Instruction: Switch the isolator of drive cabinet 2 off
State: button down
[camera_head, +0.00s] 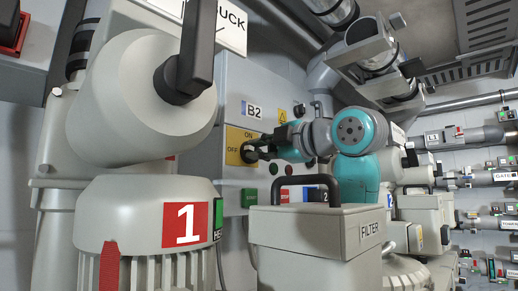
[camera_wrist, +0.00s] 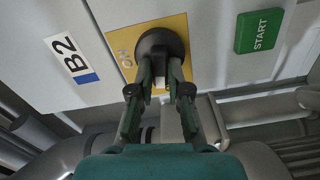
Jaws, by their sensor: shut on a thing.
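The drive cabinet (camera_head: 232,88) carries a B2 label and has a grey front. On it is a yellow isolator plate (camera_head: 236,158) marked ON and OFF; the plate also shows in the wrist view (camera_wrist: 118,40). A round black isolator knob (camera_wrist: 158,42) sits on the plate. My gripper (camera_head: 262,150) is at the knob, with its two fingers (camera_wrist: 160,82) shut on the knob's handle from either side. In the wrist view the ON mark shows left of the knob.
A green START button (camera_wrist: 258,30) is on the cabinet near the plate. A grey filter box (camera_head: 320,232) with a black handle stands in front of the cabinet. A large blower (camera_head: 140,215) marked 1 fills the left. Pipes (camera_head: 480,180) line the right wall.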

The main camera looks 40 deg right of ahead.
jog(key=shift+f+n, duration=0.15)
jog(key=shift+n, duration=0.95)
jog(key=c, duration=1.1)
grip_release()
jog(key=shift+s, duration=0.15)
jog(key=s, duration=1.1)
jog(key=shift+s+d, duration=0.2)
jog(key=shift+s, duration=0.15)
